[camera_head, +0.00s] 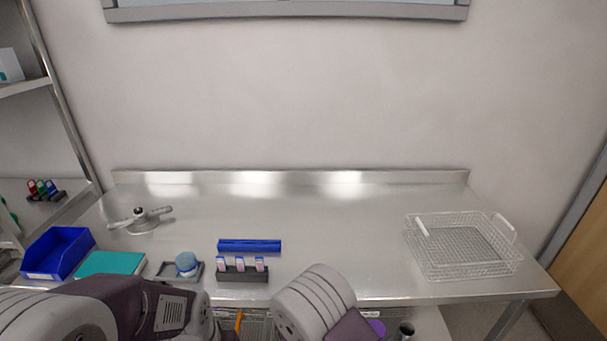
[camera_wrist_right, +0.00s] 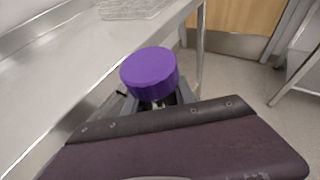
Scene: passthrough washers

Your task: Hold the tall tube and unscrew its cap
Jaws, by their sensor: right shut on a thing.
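The tall tube's broad purple cap (camera_wrist_right: 150,68) shows in the right wrist view, with a small clear part of the tube (camera_wrist_right: 156,103) just under it. My right gripper (camera_wrist_right: 157,100) is shut on the tube below the cap, its dark jaws partly hidden by the cap and by my own dark purple housing. The cap is on the tube. The rest of the tube is hidden.
The steel table holds a wire basket (camera_head: 462,250) at right, a blue bin (camera_head: 58,252), a teal box (camera_head: 110,263), a small rack of tubes (camera_head: 242,274), a blue bar (camera_head: 249,246) and a rotor-like tool (camera_head: 140,219). The table's middle is clear.

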